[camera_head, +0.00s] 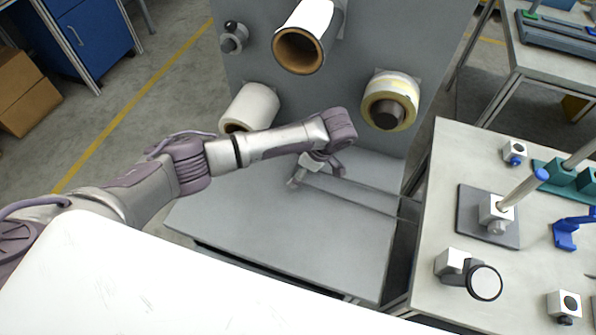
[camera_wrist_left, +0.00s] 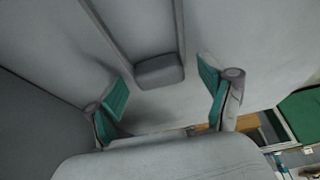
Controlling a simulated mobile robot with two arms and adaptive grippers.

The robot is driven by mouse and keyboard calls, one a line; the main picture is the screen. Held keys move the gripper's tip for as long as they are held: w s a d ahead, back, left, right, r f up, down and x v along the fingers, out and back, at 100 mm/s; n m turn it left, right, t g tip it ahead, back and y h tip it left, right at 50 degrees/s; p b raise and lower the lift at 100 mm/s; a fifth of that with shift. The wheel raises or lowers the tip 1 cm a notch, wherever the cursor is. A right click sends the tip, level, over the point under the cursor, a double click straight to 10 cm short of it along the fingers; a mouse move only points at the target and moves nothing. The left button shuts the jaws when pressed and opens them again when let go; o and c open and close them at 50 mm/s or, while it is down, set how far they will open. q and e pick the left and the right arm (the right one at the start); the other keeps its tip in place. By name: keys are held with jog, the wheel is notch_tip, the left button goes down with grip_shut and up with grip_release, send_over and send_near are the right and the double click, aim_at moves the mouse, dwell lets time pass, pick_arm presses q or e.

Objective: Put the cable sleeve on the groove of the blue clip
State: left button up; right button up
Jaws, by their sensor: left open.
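My left gripper (camera_head: 317,177) is open and empty, low over the grey machine's flat shelf. In the left wrist view its teal-padded fingers (camera_wrist_left: 163,88) stand apart on either side of a grey block (camera_wrist_left: 160,71) at the end of a long bar or slot; I cannot tell if they touch anything. A blue bracket-like piece (camera_head: 568,234) on the right-hand table may be the blue clip; its groove cannot be made out. No cable sleeve can be clearly identified. The gripper is far to the left of the blue piece. My right gripper is not in view.
The grey machine panel (camera_head: 345,100) carries a brown-cored roll (camera_head: 299,50), a white roll (camera_head: 252,106) and a yellowish roll (camera_head: 389,101). The right table (camera_head: 430,215) holds a blue-tipped rod (camera_head: 522,190) and several small fixtures. The grey shelf (camera_head: 300,235) is mostly clear.

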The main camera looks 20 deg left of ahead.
pick_arm(q)
jog(key=shift+r, duration=0.1)
jog(key=c, duration=1.3)
